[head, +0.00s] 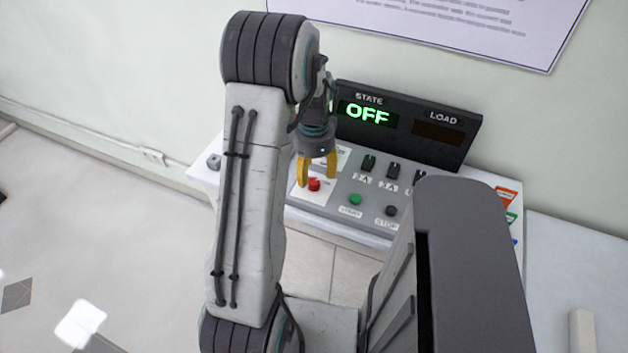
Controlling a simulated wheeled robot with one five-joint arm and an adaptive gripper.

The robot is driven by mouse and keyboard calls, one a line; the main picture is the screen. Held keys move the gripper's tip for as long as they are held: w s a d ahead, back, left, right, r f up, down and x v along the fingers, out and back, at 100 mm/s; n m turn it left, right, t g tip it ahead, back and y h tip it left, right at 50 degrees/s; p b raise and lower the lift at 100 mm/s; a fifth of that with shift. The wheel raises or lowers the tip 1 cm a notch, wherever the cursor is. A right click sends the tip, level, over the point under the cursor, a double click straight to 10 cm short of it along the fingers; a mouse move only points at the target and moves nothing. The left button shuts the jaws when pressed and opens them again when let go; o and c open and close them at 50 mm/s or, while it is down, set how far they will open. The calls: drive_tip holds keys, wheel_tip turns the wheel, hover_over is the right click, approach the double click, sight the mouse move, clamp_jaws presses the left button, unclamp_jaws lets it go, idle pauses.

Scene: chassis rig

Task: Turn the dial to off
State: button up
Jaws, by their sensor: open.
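The control panel (330,210) stands against the wall, with a dark display box (400,150) at its back. The display reads OFF in green under STATE, and the LOAD window is dark. A red knob (314,184), which looks like the dial, sits on a white plate at the panel's left. My gripper (317,178) is open and points down at the red knob, with its yellow fingers to either side of it in the picture. I cannot tell whether the fingers touch the knob, nor which way it is turned. My arm hides part of the panel's left side.
A green START button (355,200), a dark STOP button (391,211) and black switches (368,163) lie right of the knob. The display box rises close behind my gripper. A poster (450,25) hangs above. The floor at left is mostly clear.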

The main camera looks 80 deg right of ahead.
sight(314, 181)
drive_tip(key=shift+f, duration=2.15)
clamp_jaws()
